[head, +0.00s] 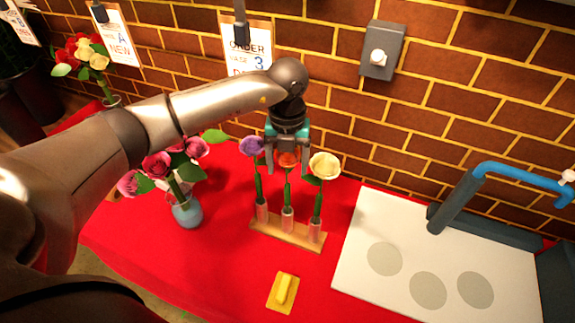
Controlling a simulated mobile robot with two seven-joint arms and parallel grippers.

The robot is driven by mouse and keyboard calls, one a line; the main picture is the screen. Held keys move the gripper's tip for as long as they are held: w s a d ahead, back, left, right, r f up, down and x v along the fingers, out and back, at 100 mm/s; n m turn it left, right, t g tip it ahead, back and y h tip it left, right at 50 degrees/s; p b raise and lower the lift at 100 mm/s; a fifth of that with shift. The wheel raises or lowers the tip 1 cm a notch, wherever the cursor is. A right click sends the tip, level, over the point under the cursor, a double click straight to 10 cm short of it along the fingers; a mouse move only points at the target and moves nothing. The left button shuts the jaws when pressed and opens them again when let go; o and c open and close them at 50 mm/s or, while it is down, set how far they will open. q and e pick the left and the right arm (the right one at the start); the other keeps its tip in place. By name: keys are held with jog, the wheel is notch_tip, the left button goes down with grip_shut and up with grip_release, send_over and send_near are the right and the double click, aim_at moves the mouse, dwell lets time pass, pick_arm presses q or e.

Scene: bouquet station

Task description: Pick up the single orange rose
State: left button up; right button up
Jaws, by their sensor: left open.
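The orange rose (288,159) stands upright in the middle tube of a wooden rack (290,236) on the red table. A purple rose (251,146) is to its left and a cream rose (325,166) to its right, in the same rack. My left gripper (287,160) is open and points down at the orange bloom. Its fingers appear on either side of the bloom, one near the purple rose; whether they touch it cannot be told. My right gripper is not in view.
A blue vase (187,212) with pink roses stands left of the rack, partly behind my left arm. A yellow block on a pad (283,291) lies in front. The brick wall is close behind.

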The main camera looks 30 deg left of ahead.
pick_arm(q)
jog(key=c, duration=1)
jog(key=shift+o, duration=0.2)
jog(key=shift+a+r, duration=0.15)
